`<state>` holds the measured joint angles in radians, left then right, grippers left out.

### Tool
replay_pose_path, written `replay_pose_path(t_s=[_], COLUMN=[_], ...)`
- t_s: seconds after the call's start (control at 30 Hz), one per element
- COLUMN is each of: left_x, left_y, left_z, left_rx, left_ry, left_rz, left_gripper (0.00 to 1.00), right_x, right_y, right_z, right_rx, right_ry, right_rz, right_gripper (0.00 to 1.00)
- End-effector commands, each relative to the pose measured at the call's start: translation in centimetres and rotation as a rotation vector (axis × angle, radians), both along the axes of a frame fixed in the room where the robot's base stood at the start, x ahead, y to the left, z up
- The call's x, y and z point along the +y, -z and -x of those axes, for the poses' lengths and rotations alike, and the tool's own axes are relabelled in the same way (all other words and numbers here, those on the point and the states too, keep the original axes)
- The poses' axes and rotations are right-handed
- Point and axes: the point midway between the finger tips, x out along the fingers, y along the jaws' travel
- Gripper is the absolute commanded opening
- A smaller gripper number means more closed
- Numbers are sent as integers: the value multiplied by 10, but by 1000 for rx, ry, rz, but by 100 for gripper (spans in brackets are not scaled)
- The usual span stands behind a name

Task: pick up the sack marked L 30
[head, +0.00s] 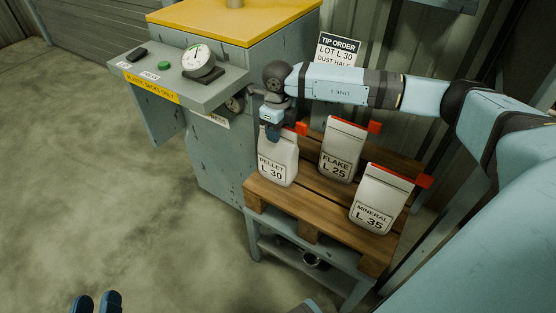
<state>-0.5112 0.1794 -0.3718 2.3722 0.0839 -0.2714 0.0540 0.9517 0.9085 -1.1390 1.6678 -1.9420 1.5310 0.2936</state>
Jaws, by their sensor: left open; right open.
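The white sack marked PELLET L 30 (279,165) stands upright at the left end of a wooden pallet (308,211). My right gripper (272,134) points down at the top of this sack, its fingers overlapping the sack's upper edge in the picture. It is open; I cannot tell whether the fingers touch the sack or straddle its top. The sack's top is partly hidden by the gripper. My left gripper (97,302) is open and empty at the bottom left edge, far from the sacks, with only its blue fingertips showing.
Sacks marked FLAKE L 25 (341,152) and MINERAL L 35 (380,203) stand to the right on the pallet. A grey cabinet with a yellow top (234,22) and a shelf with a gauge (198,58) stand left. A TIP ORDER sign (338,48) reads LOT L 30. The left floor is clear.

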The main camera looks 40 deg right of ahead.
Motion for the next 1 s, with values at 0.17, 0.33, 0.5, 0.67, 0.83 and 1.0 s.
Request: replay_pose_path(t_s=[0.17,0.33,0.5,0.67,0.83,1.0], left_x=[0,0,0,0,0,1], left_y=[0,1,3,4,4,4], left_z=[1,1,1,1,1,1], left_rx=[0,6,10,12,12,12], left_ry=[0,0,0,-1,-1,-1], left_rz=[1,-1,-2,-4,-4,-4], left_gripper=[43,43,43,43,43,43], right_x=[0,0,0,0,0,0], right_y=[0,-1,-1,-1,-1,-1], right_z=[0,0,0,0,0,0], right_rx=[0,0,0,0,0,0], right_ry=[-1,-1,-1,-1,-1,-1], right_rz=[0,0,0,0,0,0], right_gripper=[43,6,0,0,0,0])
